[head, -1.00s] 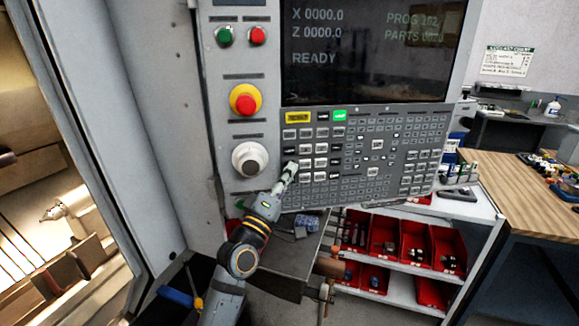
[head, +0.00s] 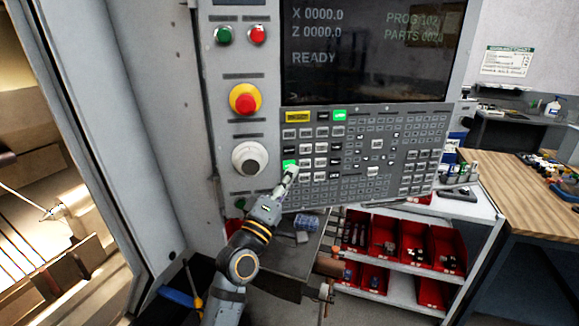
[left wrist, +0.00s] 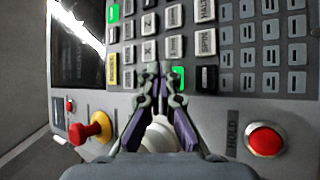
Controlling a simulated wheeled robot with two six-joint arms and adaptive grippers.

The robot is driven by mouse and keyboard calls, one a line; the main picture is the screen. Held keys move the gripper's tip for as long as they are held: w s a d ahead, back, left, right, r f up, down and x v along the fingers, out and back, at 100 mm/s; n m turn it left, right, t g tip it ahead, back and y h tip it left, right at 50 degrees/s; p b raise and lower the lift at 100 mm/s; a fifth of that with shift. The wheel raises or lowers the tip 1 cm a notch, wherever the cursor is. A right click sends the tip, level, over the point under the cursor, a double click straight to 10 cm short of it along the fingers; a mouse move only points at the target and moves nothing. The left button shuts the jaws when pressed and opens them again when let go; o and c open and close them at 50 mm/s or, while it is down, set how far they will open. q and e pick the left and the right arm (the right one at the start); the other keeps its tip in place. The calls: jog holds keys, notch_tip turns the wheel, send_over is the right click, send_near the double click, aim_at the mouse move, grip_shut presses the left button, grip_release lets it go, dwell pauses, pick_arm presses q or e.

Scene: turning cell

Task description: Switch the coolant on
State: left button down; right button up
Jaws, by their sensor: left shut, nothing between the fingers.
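The machine's control panel (head: 400,135) carries rows of keys. A key in the left column (head: 289,164) is lit green; its label is too small to read. My left gripper (head: 291,174) is shut and empty, with its fingertips at or just in front of this lit key. Whether they touch it I cannot tell. In the left wrist view the lit key (left wrist: 178,79) shows partly, just right of the closed fingertips (left wrist: 160,70). My right gripper is not in view.
Left of the keys are a white knob (head: 249,159), a red stop button on yellow (head: 245,100) and green and red buttons (head: 224,35). The screen (head: 370,50) reads READY. Another key (head: 340,114) is green. Red bins (head: 385,235) stand below.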

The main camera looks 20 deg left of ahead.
pick_arm(q)
jog(key=s+d+b, duration=0.1)
jog(key=s, duration=0.1)
jog(key=s+d+b, duration=0.1)
jog(key=s, duration=0.1)
jog(key=shift+s+d+f+b, duration=0.1)
jog(key=shift+s+d+b, duration=0.1)
jog(key=shift+b, duration=0.1)
jog(key=shift+a, duration=0.1)
dwell(0.5)
